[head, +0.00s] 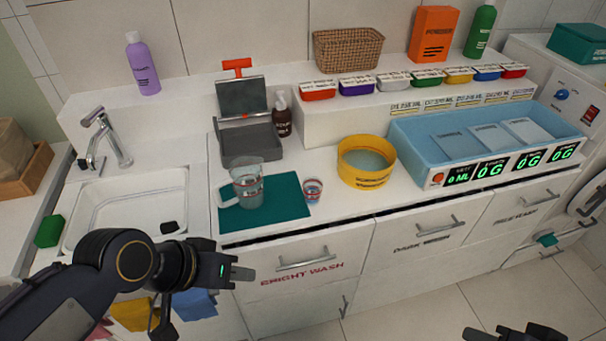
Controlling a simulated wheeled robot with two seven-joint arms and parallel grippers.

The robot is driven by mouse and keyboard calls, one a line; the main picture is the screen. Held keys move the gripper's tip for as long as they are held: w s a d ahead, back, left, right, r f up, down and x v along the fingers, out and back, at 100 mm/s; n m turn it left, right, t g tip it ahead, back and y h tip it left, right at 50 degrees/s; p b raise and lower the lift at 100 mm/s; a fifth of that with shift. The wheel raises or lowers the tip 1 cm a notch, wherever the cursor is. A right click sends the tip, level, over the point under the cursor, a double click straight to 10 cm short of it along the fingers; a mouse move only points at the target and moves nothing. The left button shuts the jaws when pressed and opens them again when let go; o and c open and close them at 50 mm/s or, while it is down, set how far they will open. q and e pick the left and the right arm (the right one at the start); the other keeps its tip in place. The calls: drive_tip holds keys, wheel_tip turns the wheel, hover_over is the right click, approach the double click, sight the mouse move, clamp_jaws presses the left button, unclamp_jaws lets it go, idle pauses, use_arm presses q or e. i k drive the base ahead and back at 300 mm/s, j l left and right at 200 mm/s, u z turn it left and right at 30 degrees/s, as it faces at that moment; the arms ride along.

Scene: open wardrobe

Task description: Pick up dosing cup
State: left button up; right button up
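A small clear cup with red markings, which looks like the dosing cup (313,189), stands upright on the white counter just right of the teal mat (285,201). A larger clear measuring jug (247,188) with a handle stands on the mat. My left gripper (243,273) is in front of the drawer fronts, below and left of the cup, apart from it and pointing right. It is seen from the side, so its opening cannot be judged. My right gripper (500,337) shows only partly at the bottom right edge, far from the cup.
A yellow round container (366,161) stands right of the cup, then a blue tray (410,137) with digital readouts. A grey device (247,135) and brown pump bottle (282,116) stand behind. A sink (125,215) is left.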

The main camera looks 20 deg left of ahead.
sight(312, 184)
drive_tip(key=i+l+u, duration=0.15)
drive_tip(key=u, duration=0.2)
drive_tip(key=l+u, duration=0.35)
drive_tip(key=i+l+u, duration=0.15)
drive_tip(key=u, duration=0.2)
